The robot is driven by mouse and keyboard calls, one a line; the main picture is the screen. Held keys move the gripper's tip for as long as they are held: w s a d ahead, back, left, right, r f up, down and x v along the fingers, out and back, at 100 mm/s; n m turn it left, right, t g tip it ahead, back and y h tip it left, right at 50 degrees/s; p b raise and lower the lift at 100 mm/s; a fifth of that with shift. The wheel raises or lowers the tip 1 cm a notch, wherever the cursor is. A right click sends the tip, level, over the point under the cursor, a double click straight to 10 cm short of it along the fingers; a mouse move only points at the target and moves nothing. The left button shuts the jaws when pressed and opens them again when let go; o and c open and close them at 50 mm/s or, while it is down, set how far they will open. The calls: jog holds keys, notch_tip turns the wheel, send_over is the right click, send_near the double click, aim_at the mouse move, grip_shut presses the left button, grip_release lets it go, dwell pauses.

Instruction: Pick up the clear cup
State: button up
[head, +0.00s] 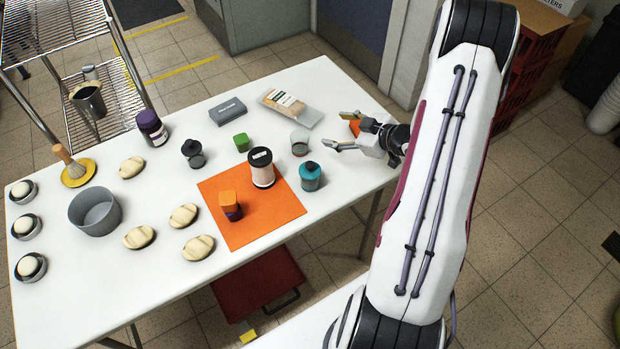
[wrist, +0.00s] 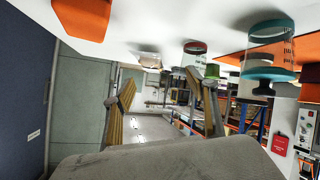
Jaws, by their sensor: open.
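The clear cup (head: 300,143) stands upright on the white table, near its right side, with a reddish tint low in it. In the wrist view, which looks upside down, the clear cup (wrist: 195,58) hangs from the top just beyond the right finger. My gripper (head: 339,130) is open and empty, low over the table to the right of the cup. Its fingers point left toward the cup, apart from it. In the wrist view, both fingers of my gripper (wrist: 160,82) show spread, with nothing between them.
A teal jar (head: 311,177) and a white jar with a black lid (head: 261,168) stand nearby in front. A green block (head: 241,142) is to the left. A packet (head: 291,108) lies behind the cup. An orange item (head: 355,126) is beside my gripper.

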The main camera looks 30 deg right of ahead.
aim_at(318, 181)
jog(key=s+a+f+t+y, duration=0.1)
jog(key=s+f, duration=0.1)
jog(key=s+a+f+t+y, duration=0.1)
jog(key=s+f+y, duration=0.1)
jog(key=s, duration=0.1)
jog(key=s+a+f+y, duration=0.1)
jog(key=s+f, duration=0.1)
jog(key=shift+s+a+f+m+t, duration=0.1)
jog(key=shift+s+a+m+t, duration=0.1)
jog(key=shift+a+m+t, duration=0.15)
jog(key=s+a+y, duration=0.2)
jog(key=s+a, duration=0.1)
jog(key=s+a+y, duration=0.1)
jog(key=s+a, duration=0.1)
jog(key=shift+a+r, duration=0.15)
jog(key=shift+r, duration=0.1)
jog(key=shift+w, duration=0.1)
jog(key=shift+x, duration=1.25)
jog(key=shift+w, duration=0.1)
jog(key=shift+x, duration=2.5)
jog(key=shift+w, duration=0.1)
jog(key=c, duration=1.1)
